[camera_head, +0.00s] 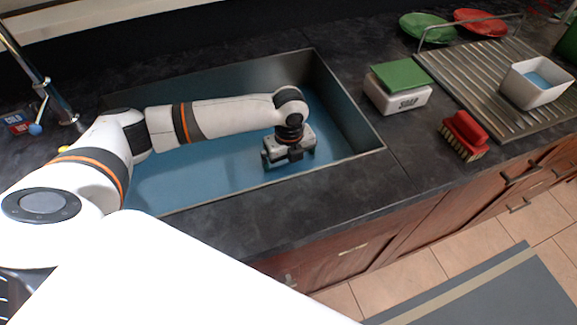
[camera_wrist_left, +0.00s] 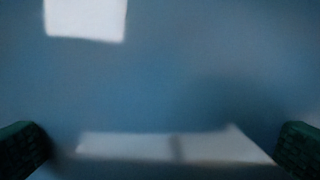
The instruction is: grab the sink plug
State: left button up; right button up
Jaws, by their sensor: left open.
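My left arm reaches into the sink (camera_head: 345,118), which has dark walls and a blue surface inside, like water. My left gripper (camera_head: 289,160) points down low in the sink, near its front right part. In the left wrist view its two dark fingertips stand wide apart at the lower corners (camera_wrist_left: 160,150), with only the blurred blue surface and pale reflections between them. No sink plug can be made out in either view. My arm hides part of the sink. My right gripper is not in view.
A tap (camera_head: 57,100) stands left of the sink. Right of it are a soap box (camera_head: 398,97) with a green sponge (camera_head: 402,75), a red brush (camera_head: 464,133), and a drying rack (camera_head: 480,75) with a white bowl (camera_head: 537,85). The sink rim surrounds the gripper.

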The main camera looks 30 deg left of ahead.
pick_arm(q)
jog(key=shift+c, duration=0.2)
jog(key=c, duration=0.9)
